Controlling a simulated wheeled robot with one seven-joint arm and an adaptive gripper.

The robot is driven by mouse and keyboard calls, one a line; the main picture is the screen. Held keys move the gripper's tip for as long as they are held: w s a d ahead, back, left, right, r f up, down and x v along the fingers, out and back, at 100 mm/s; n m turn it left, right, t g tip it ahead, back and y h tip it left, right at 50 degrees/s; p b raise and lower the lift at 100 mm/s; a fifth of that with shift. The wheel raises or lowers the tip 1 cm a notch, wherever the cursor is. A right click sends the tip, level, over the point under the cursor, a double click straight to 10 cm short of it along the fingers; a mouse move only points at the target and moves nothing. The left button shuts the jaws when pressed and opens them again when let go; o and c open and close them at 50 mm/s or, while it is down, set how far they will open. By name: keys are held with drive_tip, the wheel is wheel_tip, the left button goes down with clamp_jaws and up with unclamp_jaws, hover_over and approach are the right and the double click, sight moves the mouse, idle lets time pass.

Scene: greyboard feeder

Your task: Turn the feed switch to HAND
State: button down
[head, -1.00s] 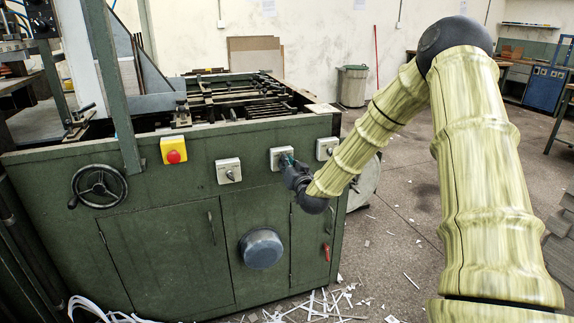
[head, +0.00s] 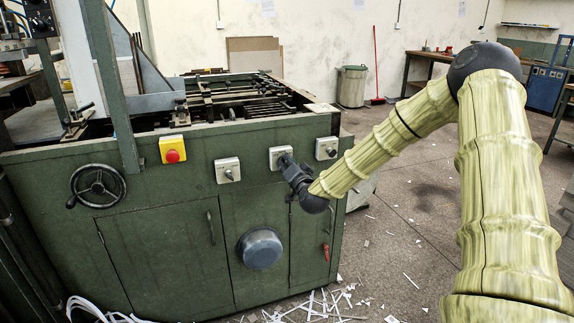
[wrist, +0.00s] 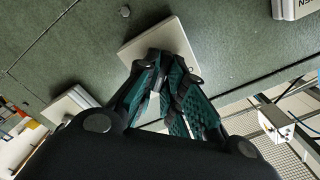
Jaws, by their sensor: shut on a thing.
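The green machine front carries a row of pale switch plates. My gripper (head: 284,160) is at the middle switch plate (head: 274,153), which also shows in the wrist view (wrist: 183,36). In the wrist view, my gripper's teal fingers (wrist: 168,62) are closed together over this plate, shut on its switch knob. The fingers hide the knob, so I cannot read its position. No label on this plate is legible.
Another switch plate (head: 228,170) is to the left, and one (head: 326,148) is close on the right. A yellow box with a red button (head: 172,150), a handwheel (head: 97,186) and a round metal bowl (head: 260,248) are also on the front. Paper scraps litter the floor.

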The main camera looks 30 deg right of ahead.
drive_tip(key=shift+r, duration=0.15)
drive_tip(key=c, duration=1.5)
unclamp_jaws()
drive_tip(key=shift+w, duration=0.1)
drive_tip(key=shift+f, duration=0.2)
drive_tip(key=v, duration=1.2)
drive_tip(key=shift+r, duration=0.1)
drive_tip(key=shift+a, duration=0.1)
